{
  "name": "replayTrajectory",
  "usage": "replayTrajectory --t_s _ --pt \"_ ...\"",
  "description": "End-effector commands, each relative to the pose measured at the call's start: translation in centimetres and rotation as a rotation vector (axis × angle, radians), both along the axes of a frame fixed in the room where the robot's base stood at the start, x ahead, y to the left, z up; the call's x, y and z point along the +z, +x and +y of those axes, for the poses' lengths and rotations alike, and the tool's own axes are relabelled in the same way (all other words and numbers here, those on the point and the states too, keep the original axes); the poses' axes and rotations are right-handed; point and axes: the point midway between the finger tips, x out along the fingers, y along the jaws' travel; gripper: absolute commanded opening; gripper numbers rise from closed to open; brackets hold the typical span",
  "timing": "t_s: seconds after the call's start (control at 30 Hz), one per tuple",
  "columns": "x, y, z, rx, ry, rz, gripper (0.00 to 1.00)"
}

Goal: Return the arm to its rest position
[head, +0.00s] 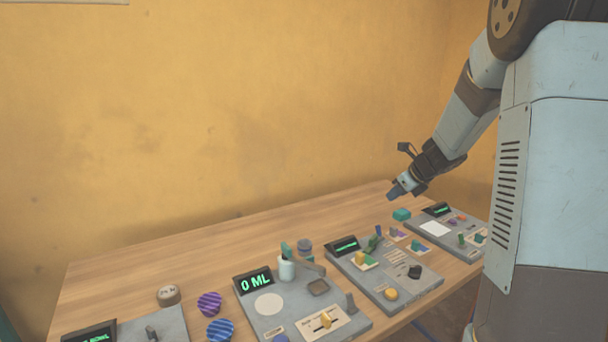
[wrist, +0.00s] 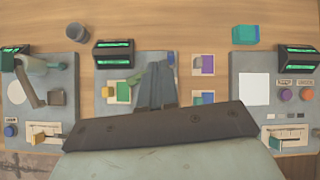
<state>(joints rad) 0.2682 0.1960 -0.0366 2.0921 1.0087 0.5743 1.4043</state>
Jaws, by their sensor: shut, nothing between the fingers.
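My arm comes down from the upper right in the head view. My gripper (head: 394,193) hangs above the back right part of the wooden table (head: 215,242), shut and empty. In the wrist view my gripper (wrist: 153,105) points down over the middle grey station, with clear space around it. The middle station (head: 373,282) has a dark display, a yellow knob and small coloured blocks; it also shows in the wrist view (wrist: 120,115).
A left station (head: 300,318) reads "0 ML" and has a white cup (head: 287,268). A right station (head: 449,238) has a white pad. A teal block (head: 402,214) and striped purple (head: 209,304) and blue (head: 220,330) discs lie on the table. A yellow wall stands behind.

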Motion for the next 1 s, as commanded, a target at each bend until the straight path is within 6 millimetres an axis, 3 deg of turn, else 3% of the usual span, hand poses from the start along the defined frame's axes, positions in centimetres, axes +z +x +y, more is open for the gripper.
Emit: replayTrajectory --t_s 0.1,0.4,0.73,1.0 --pt "2.7 -2.7 2.2 0.181 -0.115 -0.055 0.0" --pt "7.8 -11.0 6.9 0.688 -0.447 -0.187 0.0" --pt "10.8 -20.8 9.6 1.226 -0.818 -0.305 0.0" --pt "11.7 -28.5 9.9 1.651 -1.125 -0.36 0.0"
